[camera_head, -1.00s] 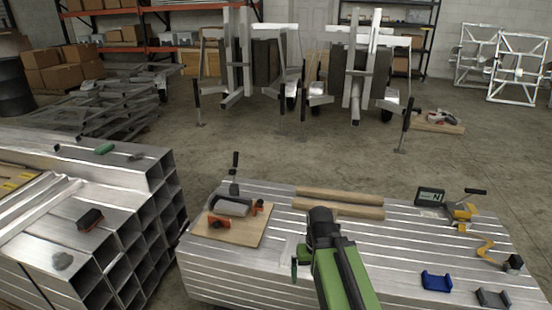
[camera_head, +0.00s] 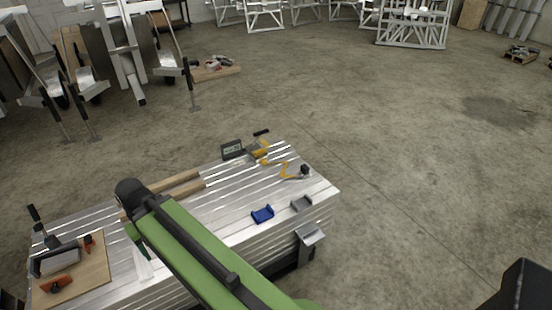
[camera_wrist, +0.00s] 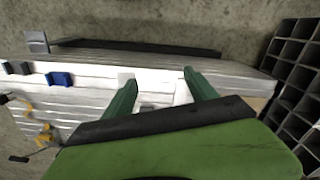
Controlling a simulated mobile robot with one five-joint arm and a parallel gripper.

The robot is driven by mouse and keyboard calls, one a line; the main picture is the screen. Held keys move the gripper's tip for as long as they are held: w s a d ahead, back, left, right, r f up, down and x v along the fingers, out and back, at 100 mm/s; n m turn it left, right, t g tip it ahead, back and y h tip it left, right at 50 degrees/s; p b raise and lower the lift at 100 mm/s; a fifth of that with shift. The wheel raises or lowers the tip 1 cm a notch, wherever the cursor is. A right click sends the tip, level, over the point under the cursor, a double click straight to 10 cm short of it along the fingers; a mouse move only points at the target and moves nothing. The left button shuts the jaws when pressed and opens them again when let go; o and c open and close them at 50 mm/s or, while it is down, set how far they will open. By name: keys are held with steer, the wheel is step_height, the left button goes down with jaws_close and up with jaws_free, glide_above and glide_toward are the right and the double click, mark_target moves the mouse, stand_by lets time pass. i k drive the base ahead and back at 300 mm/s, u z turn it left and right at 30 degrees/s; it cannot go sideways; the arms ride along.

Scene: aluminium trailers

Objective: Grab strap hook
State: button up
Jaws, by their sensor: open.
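A bent yellow hook-like piece, which looks like the strap hook (camera_head: 287,170), lies on the stacked aluminium beams near their far right edge, beside a small dark block. It also shows at the left edge of the wrist view (camera_wrist: 25,108). My gripper (camera_wrist: 160,78) is open and empty, its two green fingers apart over the beam stack, well away from the yellow piece. In the head view my green arm reaches over the left-middle of the stack, and the fingers are mostly hidden behind it.
On the beams (camera_head: 225,195) lie a blue bracket (camera_head: 263,214), a grey bracket (camera_head: 301,204), a yellow tool (camera_head: 262,148) beside a small display (camera_head: 232,149), and wooden bars (camera_head: 175,186). A board with tools (camera_head: 75,275) is at left. Open floor lies to the right.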

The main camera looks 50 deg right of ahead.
mark_target(305, 169)
steer(key=z, duration=2)
steer(key=i, duration=0.35)
steer(key=u, duration=0.25)
steer(key=k, duration=0.4)
steer(key=z, duration=1.5)
steer(key=i, duration=2.65)
steer(key=z, duration=0.05)
